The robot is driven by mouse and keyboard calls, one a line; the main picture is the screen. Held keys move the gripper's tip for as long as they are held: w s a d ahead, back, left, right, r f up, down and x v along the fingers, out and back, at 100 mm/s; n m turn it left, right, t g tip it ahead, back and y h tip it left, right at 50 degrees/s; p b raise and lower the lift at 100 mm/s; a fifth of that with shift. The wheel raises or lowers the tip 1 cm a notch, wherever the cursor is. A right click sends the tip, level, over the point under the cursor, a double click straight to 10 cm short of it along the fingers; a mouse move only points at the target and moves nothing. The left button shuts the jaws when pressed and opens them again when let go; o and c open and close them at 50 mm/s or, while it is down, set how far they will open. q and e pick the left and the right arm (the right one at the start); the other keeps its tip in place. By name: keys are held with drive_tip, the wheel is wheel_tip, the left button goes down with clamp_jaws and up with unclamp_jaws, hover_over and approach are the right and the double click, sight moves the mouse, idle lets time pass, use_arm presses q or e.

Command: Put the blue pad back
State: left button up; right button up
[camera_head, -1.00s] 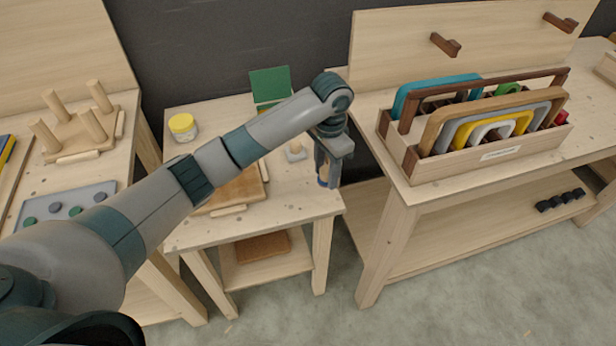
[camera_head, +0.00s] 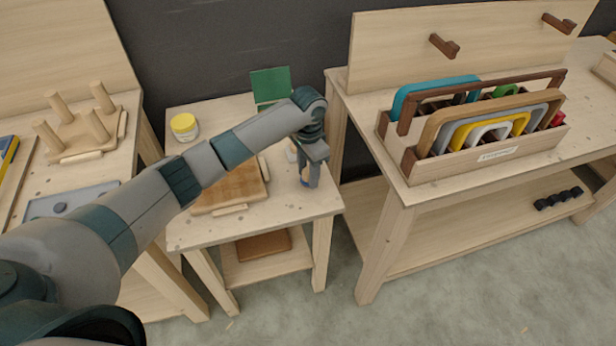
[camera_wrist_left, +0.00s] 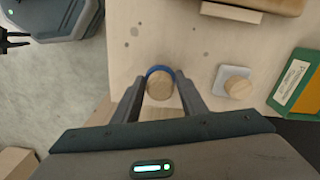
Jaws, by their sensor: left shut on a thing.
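The blue pad (camera_wrist_left: 152,70) is a round blue disc with a wooden knob on top. It shows best in the left wrist view, between my fingers. My left gripper (camera_wrist_left: 161,88) is shut on its knob. In the head view my left gripper (camera_head: 309,182) points down over the front right part of the small middle table (camera_head: 200,232). The pad is mostly hidden there by the fingers. I cannot tell whether it touches the tabletop. A dark forked part at the left edge of the wrist view may be my right gripper (camera_wrist_left: 14,41).
A pale square pad with a wooden knob (camera_wrist_left: 235,83) lies close by. A green box (camera_head: 271,85) stands behind, a wooden board (camera_head: 232,192) lies left, and a yellow-lidded jar (camera_head: 184,127) stands at the back. A rack of coloured forms (camera_head: 480,165) stands on the right bench.

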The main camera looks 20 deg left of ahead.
sight(308, 171)
use_arm(q)
drive_tip(key=shift+f, duration=1.2)
drive_tip(key=shift+f, duration=0.1)
drive_tip(key=o, duration=1.1)
drive_tip(key=shift+r, duration=0.55)
wheel_tip(308, 171, up, 10)
drive_tip(key=shift+b, duration=0.75)
drive_tip(key=shift+r, duration=0.6)
